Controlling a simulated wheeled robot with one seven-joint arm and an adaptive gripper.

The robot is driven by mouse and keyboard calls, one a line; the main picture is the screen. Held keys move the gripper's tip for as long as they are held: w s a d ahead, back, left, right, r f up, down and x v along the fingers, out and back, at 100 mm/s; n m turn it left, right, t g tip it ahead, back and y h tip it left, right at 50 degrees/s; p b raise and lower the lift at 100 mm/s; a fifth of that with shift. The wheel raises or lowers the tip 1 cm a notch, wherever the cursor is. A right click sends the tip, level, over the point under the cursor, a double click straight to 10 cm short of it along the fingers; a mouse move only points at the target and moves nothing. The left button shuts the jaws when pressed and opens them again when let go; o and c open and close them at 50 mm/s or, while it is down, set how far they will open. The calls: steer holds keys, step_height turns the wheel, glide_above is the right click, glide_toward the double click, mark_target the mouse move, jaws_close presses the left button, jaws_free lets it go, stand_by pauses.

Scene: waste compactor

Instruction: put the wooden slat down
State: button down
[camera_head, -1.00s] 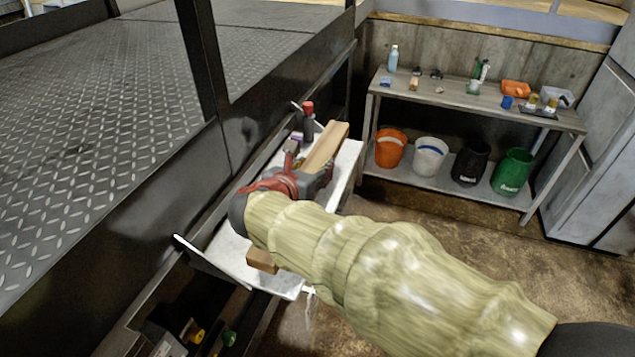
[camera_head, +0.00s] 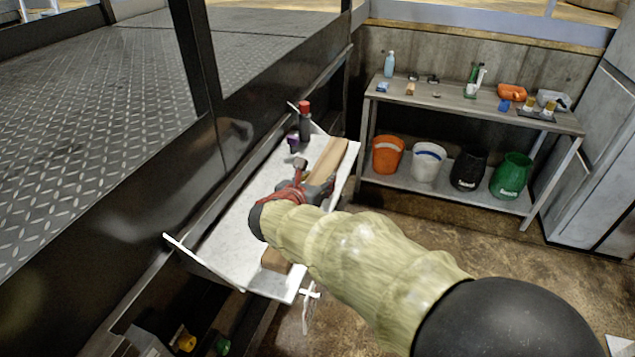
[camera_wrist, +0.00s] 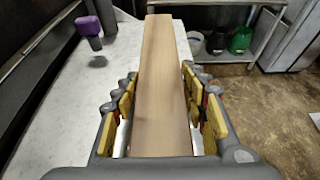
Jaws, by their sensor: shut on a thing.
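The wooden slat (camera_head: 330,158) is a long pale-brown board over the white shelf (camera_head: 232,222). Its far end shows beyond my gripper, and a near end shows below my forearm. In the wrist view the slat (camera_wrist: 162,70) runs lengthwise between the yellow-padded fingers of my gripper (camera_wrist: 160,118). My gripper also shows in the head view (camera_head: 312,192), shut on the slat and low over the shelf. The slat lies near the shelf's right edge. I cannot tell whether its underside touches the shelf.
A red-capped dark bottle (camera_head: 304,122) and a purple-topped item (camera_head: 293,140) stand at the shelf's far end. The shelf's left part is clear. A workbench (camera_head: 450,98) with small items stands behind, with several buckets below, including an orange one (camera_head: 388,155).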

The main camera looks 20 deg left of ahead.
steer(key=shift+r, duration=0.1)
steer(key=c, duration=1)
jaws_free()
steer(key=shift+s+r, duration=0.1)
steer(key=shift+s, duration=0.05)
steer(key=p+v, duration=0.2)
steer(key=v, duration=0.9)
steer(key=shift+s+p, duration=0.35)
steer(key=shift+p, duration=0.05)
